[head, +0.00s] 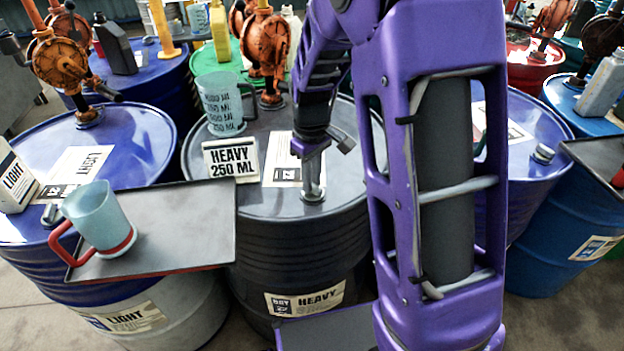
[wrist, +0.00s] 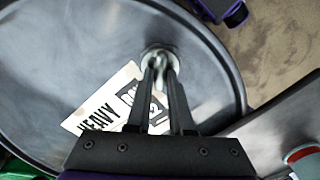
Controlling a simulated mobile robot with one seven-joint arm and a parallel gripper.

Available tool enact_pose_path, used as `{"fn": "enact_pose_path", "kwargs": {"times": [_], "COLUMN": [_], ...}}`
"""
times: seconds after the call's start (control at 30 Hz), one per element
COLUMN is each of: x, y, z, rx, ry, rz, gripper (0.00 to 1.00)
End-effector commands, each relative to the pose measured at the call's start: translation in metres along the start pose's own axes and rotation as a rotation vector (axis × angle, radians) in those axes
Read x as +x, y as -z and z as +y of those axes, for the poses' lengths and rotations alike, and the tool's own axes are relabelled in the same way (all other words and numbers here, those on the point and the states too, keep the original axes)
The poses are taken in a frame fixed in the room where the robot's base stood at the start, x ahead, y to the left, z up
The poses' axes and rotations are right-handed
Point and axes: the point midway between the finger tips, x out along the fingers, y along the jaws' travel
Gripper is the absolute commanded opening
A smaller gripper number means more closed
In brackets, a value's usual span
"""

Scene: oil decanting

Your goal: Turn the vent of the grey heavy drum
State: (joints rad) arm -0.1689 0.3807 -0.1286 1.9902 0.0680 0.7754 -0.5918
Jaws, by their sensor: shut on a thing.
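The grey heavy drum (head: 320,262) stands in the middle of the head view, with a HEAVY label on its side. Its round grey top (wrist: 50,60) fills much of the wrist view. The vent (wrist: 159,56) is a small metal fitting near the drum's rim, and it shows at the base of my gripper in the head view (head: 313,194). My gripper (wrist: 161,78) points down at the vent with its fingers shut on it. The fingers hide part of the vent, so I cannot tell how far it is turned.
A HEAVY 250 ML sign (head: 232,159), a clear measuring jug (head: 223,104) and an orange pump (head: 267,45) stand on the grey drum. A tray (head: 180,225) at left holds a jug with a red handle (head: 100,222). Blue drums (head: 75,150) stand on both sides.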

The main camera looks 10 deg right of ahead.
Motion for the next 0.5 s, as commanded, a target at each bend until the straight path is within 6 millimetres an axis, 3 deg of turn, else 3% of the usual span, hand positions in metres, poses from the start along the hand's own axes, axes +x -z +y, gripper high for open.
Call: {"fn": "enact_pose_path", "kwargs": {"times": [0.5], "x": [-0.0017], "y": [-0.0004], "z": [-0.0016], "rx": [-0.492], "ry": [-0.001], "rz": [0.002], "gripper": [0.00]}}
